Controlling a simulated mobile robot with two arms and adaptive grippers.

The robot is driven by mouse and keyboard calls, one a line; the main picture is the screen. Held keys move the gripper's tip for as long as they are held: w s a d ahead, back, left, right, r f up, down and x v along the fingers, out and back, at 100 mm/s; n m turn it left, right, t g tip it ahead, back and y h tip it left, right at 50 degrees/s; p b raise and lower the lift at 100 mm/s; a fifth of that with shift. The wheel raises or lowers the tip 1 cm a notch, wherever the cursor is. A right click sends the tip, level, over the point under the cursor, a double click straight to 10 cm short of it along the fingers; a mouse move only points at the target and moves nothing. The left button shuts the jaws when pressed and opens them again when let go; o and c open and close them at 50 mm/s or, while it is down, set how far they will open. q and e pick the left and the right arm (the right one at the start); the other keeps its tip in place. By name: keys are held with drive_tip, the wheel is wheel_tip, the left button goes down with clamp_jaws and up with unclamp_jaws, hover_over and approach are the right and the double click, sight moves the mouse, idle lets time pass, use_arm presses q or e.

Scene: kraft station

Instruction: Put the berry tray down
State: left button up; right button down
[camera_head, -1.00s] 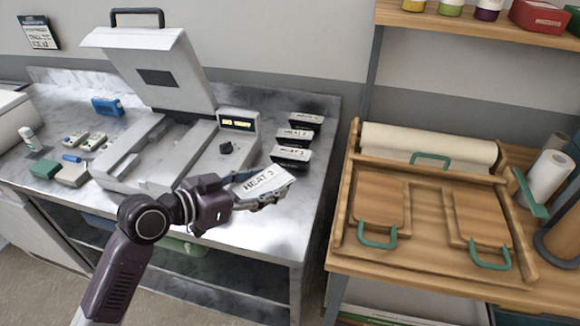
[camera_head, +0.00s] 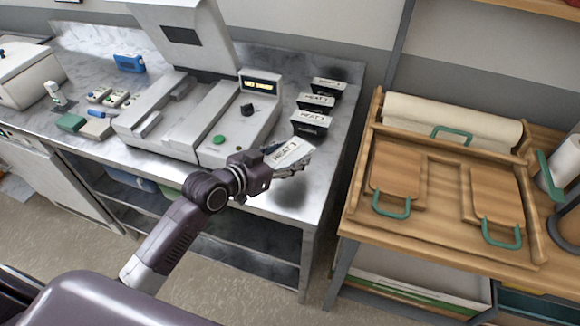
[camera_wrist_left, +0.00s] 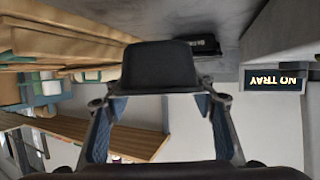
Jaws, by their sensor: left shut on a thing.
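My left gripper (camera_head: 287,163) is shut on a small tray (camera_head: 290,151) with a white labelled top, held above the front right part of the steel counter (camera_head: 322,186). The label seems to read "HEAT 3"; I see no berries, so I cannot confirm it is the berry tray. In the left wrist view the tray shows as a dark block (camera_wrist_left: 160,68) between the finger links of my left gripper. Several similar dark trays, among them the nearest one (camera_head: 311,121), stand in a row just behind the held one. My right gripper is not in view.
The sealing machine (camera_head: 195,110) stands left of the held tray, lid raised. Its display (camera_head: 260,85) reads "NO TRAY" in the wrist view (camera_wrist_left: 275,80). Small boxes (camera_head: 97,128) lie farther left. A wooden table (camera_head: 365,215) with boards and a paper roll stands right, across a gap.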

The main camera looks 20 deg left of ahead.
use_arm(q)
wheel_tip(320, 180, down, 5)
drive_tip(key=shift+f, duration=0.4)
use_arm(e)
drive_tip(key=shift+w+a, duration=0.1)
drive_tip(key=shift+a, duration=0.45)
use_arm(q)
drive_tip(key=shift+f, duration=0.1)
drive_tip(key=o, duration=1.4)
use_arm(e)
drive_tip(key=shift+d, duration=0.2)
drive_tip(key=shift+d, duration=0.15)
